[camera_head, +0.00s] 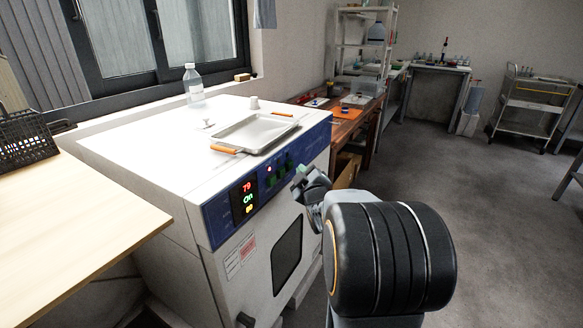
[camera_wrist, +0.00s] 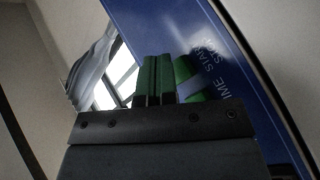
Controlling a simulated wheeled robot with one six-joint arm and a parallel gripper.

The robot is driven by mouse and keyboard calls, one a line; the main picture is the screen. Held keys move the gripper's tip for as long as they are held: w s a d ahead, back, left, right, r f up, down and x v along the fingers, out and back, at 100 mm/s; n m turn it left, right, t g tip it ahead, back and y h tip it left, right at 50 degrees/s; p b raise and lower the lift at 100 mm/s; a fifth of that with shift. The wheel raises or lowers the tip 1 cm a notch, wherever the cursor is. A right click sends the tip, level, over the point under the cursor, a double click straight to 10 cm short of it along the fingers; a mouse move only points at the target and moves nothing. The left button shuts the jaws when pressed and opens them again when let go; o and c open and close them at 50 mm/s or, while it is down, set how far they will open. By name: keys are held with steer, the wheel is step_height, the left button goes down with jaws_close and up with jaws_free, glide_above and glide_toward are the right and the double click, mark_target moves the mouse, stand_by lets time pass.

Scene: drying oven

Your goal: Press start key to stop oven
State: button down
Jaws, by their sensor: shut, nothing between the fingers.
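The white drying oven (camera_head: 165,190) has a blue front panel (camera_head: 222,222). Its display (camera_head: 246,199) shows a red 79, a green "On" and yellow characters. Green keys (camera_head: 272,180) sit right of the display, under a small red light. My gripper (camera_head: 299,174) is just in front of the panel's right half, fingers shut and empty. In the wrist view the green-tipped fingers (camera_wrist: 156,62) are beside a green key (camera_wrist: 190,75), near white lettering with "START" on the blue panel. I cannot tell whether the fingertips touch a key; the contact spot is hidden.
A metal tray (camera_head: 258,132) with orange handles, a bottle (camera_head: 193,84) and a small white cup lie on the oven's top. A wooden table (camera_head: 60,225) stands close on the left. The floor on the right is open.

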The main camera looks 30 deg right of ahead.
steer(key=shift+s+d, duration=0.4)
steer(key=shift+s, duration=0.35)
steer(key=shift+s+d, duration=0.35)
steer(key=shift+s, duration=0.35)
steer(key=shift+s+d, duration=0.4)
steer(key=shift+s, duration=0.35)
steer(key=s+a+r+m+g+y+p, duration=0.2)
steer(key=a+r+m+g+p, duration=0.3)
steer(key=a+r+p, duration=0.85)
steer(key=s+a+r+m+g+y+p, duration=0.1)
steer(key=s+a+r+g+y+p, duration=0.3)
steer(key=s+a+g+p, duration=0.5)
steer(key=s+a+p, duration=0.1)
steer(key=s+p, duration=0.3)
steer(key=shift+s+a, duration=0.35)
steer(key=shift+s, duration=0.05)
